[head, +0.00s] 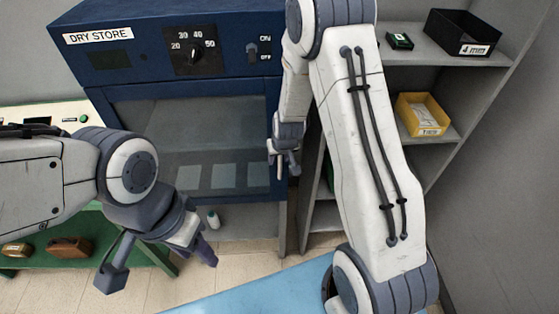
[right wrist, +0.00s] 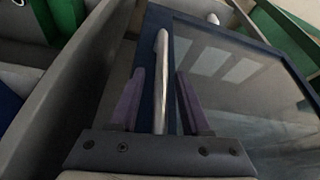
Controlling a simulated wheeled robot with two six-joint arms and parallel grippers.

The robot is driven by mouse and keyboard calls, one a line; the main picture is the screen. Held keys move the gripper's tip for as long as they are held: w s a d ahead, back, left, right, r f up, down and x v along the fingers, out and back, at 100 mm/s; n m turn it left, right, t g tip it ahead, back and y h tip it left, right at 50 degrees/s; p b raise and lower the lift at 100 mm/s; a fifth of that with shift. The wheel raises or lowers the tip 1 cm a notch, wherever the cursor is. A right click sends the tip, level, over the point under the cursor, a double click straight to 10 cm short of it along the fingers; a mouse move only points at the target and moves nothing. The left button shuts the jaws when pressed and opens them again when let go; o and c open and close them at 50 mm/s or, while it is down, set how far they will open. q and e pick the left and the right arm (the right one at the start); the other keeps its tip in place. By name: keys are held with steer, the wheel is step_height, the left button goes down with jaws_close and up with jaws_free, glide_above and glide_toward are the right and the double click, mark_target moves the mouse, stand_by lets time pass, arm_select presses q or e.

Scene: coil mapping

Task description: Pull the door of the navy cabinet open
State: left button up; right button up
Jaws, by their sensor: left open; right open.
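The navy cabinet (head: 140,58), labelled DRY STORE, stands at the back left in the head view. Its glass door (head: 215,130) has a navy frame and looks shut. In the right wrist view the silver bar handle (right wrist: 160,85) runs between the two purple fingers of my right gripper (right wrist: 160,75). The fingers are apart, with a gap on each side of the bar. In the head view my right gripper (head: 285,165) is at the door's right edge, partly hidden by my own arm. My left gripper (head: 208,256) is open and empty, low in front of the cabinet.
A grey shelf unit (head: 450,57) on the right holds a black bin (head: 462,35) and a yellow bin (head: 423,114). A green bench (head: 95,250) stands at the left. A blue surface (head: 260,292) lies in front.

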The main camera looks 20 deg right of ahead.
steer(key=shift+w+f, duration=0.1)
steer(key=shift+f, duration=0.05)
jaws_close()
stand_by(1.4)
